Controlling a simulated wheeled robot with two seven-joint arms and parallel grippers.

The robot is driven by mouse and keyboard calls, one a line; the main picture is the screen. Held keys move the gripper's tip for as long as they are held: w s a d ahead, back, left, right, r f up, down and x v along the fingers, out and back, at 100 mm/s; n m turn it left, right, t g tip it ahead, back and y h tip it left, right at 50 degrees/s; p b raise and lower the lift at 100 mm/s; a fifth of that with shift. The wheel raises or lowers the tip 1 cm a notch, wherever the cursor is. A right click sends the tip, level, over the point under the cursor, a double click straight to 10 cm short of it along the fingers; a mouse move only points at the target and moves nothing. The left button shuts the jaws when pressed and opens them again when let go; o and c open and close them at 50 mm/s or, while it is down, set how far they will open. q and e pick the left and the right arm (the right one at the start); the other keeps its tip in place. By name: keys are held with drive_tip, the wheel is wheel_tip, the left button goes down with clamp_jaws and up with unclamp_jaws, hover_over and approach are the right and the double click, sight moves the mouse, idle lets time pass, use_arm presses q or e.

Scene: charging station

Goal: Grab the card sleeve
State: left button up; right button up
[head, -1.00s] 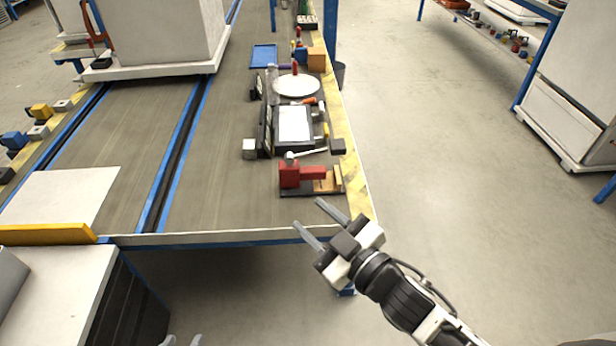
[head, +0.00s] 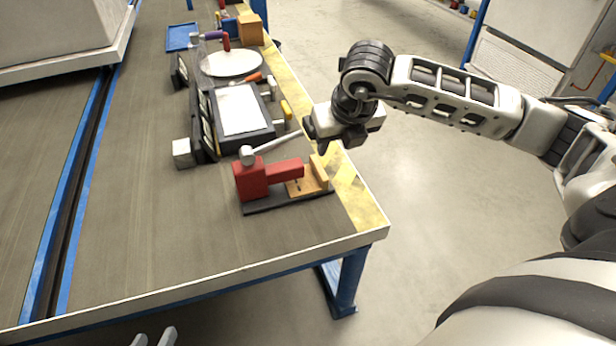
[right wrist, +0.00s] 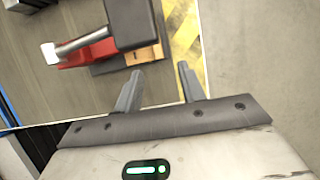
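I cannot tell for certain which thing is the card sleeve. A thin dark upright piece with a pale face (head: 207,118) stands at the left side of a black tray with a white sheet (head: 241,108) in the head view. A similar small dark piece (head: 180,73) stands farther back. My right gripper (head: 323,143) hangs over the table's right edge, right of these pieces. In the right wrist view its two grey fingers (right wrist: 159,85) are apart with nothing between them. My left gripper's fingertips (head: 154,338) show at the bottom edge, apart and empty; the rest is out of frame.
A red block device with a metal lever (head: 268,175) stands near the table corner; its black lever end (right wrist: 132,22) is close to my right fingers. The table's front left is clear.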

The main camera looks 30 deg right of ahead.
drive_tip(key=b, duration=0.1)
hover_over(322, 172)
drive_tip(key=s, duration=0.3)
wheel_tip(322, 172, down, 6)
drive_tip(key=shift+w+a+f, duration=0.1)
drive_tip(key=shift+w+f, duration=0.05)
drive_tip(key=x, duration=0.1)
drive_tip(key=b+x, duration=0.1)
drive_tip(key=x, duration=0.2)
drive_tip(key=shift+a+f, duration=0.15)
drive_tip(key=shift+a, duration=0.15)
drive_tip(key=shift+w+d+f+b, duration=0.1)
drive_tip(key=shift+w+f+b, duration=0.2)
drive_tip(key=shift+f+b, duration=0.1)
use_arm(q)
drive_tip(key=shift+d+r+t+h, duration=0.25)
drive_tip(key=shift+r+t, duration=0.1)
drive_tip(key=shift+r, duration=0.15)
drive_tip(key=shift+d+r+t+h, duration=0.15)
drive_tip(key=shift+r+t+h, duration=0.15)
drive_tip(key=shift+r, duration=0.2)
use_arm(e)
clamp_jaws()
